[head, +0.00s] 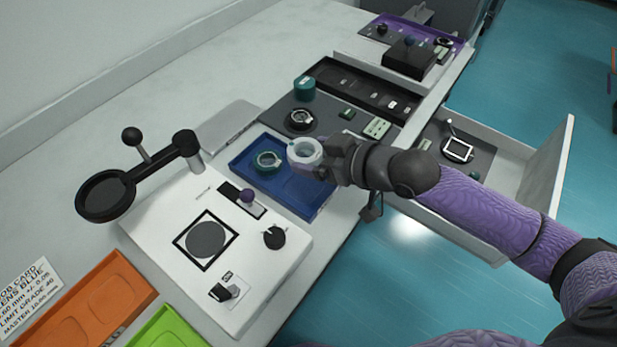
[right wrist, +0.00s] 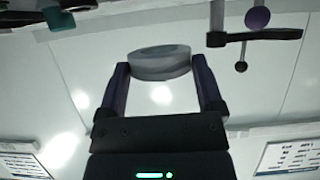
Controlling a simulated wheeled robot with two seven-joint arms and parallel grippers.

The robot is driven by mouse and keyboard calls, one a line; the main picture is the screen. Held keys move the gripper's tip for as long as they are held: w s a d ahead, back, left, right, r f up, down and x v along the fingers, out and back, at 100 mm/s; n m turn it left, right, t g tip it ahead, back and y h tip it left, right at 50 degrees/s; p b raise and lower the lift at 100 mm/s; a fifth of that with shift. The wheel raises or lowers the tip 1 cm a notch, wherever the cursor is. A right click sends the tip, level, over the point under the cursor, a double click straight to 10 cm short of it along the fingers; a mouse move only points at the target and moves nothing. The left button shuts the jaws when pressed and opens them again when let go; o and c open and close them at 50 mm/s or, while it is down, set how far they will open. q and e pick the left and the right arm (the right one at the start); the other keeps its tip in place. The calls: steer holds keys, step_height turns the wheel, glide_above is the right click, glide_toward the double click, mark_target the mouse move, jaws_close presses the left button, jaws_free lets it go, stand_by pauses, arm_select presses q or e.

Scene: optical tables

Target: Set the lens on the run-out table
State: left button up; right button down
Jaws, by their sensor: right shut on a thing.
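The lens (head: 305,152), a pale round disc with a whitish rim, is between the fingers of my right gripper (head: 319,160). In the right wrist view the lens (right wrist: 160,62) sits across the tips of the shut gripper (right wrist: 160,85). In the head view it is over the right part of the blue tray; its exact height is hard to tell. A white instrument (head: 165,225), probably the run-out table, has a dark round plate (head: 206,240) inside a black square outline, left of and nearer than the gripper. My left gripper is out of view.
The blue tray (head: 245,180) holds a teal-ringed part (head: 268,160). Orange (head: 85,305) and green (head: 165,330) trays lie in front.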

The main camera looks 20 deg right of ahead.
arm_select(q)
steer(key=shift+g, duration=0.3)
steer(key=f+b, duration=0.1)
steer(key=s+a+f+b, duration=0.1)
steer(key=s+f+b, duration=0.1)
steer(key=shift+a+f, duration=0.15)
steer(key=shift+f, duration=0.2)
arm_select(e)
step_height(320, 180, down, 9)
steer(key=shift+r, duration=0.15)
jaws_free()
steer(key=shift+f, duration=0.2)
arm_select(q)
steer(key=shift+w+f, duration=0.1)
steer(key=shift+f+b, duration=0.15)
steer(key=shift+b, duration=0.25)
